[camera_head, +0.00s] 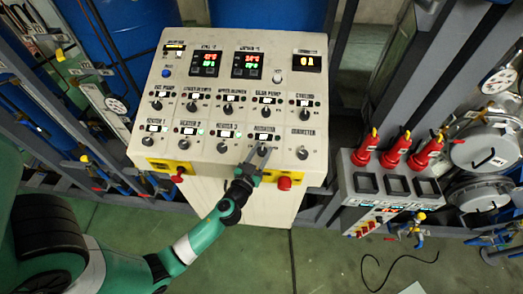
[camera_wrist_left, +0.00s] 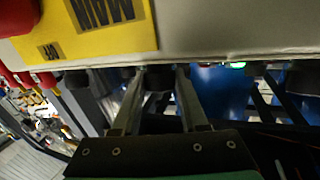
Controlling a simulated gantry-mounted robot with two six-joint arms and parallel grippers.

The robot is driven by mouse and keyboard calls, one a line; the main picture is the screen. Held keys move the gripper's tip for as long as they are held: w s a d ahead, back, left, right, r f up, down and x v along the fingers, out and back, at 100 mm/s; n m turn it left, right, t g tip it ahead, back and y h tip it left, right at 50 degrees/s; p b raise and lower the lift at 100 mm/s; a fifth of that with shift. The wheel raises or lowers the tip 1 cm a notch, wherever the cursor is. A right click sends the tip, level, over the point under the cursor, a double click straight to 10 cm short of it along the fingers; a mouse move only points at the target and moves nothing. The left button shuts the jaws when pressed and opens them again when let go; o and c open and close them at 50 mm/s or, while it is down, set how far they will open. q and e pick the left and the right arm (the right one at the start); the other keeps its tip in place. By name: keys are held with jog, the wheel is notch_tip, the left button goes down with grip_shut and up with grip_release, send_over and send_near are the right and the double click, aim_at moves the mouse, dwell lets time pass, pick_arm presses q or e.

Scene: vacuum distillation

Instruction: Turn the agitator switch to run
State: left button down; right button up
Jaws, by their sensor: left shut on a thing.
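The white control panel (camera_head: 215,100) carries rows of black rotary switches under small labels. My left gripper (camera_head: 258,154) is at the bottom row, at the fourth switch from the left. Its label reads roughly as the agitator, but the print is small. The black agitator switch (camera_head: 264,150) is partly hidden by the fingers, and its pointer direction cannot be told. In the left wrist view my left gripper (camera_wrist_left: 157,85) has its two fingers on either side of a black knob (camera_wrist_left: 157,76), shut on it. My right gripper is not in view.
Neighbouring knobs (camera_head: 222,147) and (camera_head: 302,153) sit close on both sides. Red plugs (camera_head: 394,155) stand on a box at the right.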

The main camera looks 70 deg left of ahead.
pick_arm(q)
jog(key=m+t+h+p, duration=0.1)
jog(key=m+h+p, duration=0.1)
jog(key=p, duration=0.1)
jog(key=m+t+h+p, duration=0.1)
jog(key=m+h+p, duration=0.1)
jog(key=p, duration=0.2)
jog(key=r+m+t+h+p, duration=0.1)
jog(key=h+p, duration=0.1)
jog(key=p, duration=0.1)
jog(key=shift+a+r+m+p, duration=0.1)
jog(key=shift+a+m+p, duration=0.1)
jog(key=shift+m+p, duration=0.2)
jog(key=shift+f+m+h+p, duration=0.25)
jog(key=shift+m+h+p, duration=0.25)
jog(key=shift+m+h, duration=0.35)
jog(key=shift+d+f+m+h, duration=0.1)
jog(key=shift+f+m+h, duration=0.1)
jog(key=shift+m+h, duration=0.75)
jog(key=shift+h, duration=0.3)
jog(key=shift+c, duration=2.2)
grip_release()
jog(key=shift+f, duration=0.1)
jog(key=v, duration=1.1)
jog(key=shift+s+d+f, duration=0.1)
jog(key=shift+s+d, duration=0.05)
jog(key=shift+s, duration=0.2)
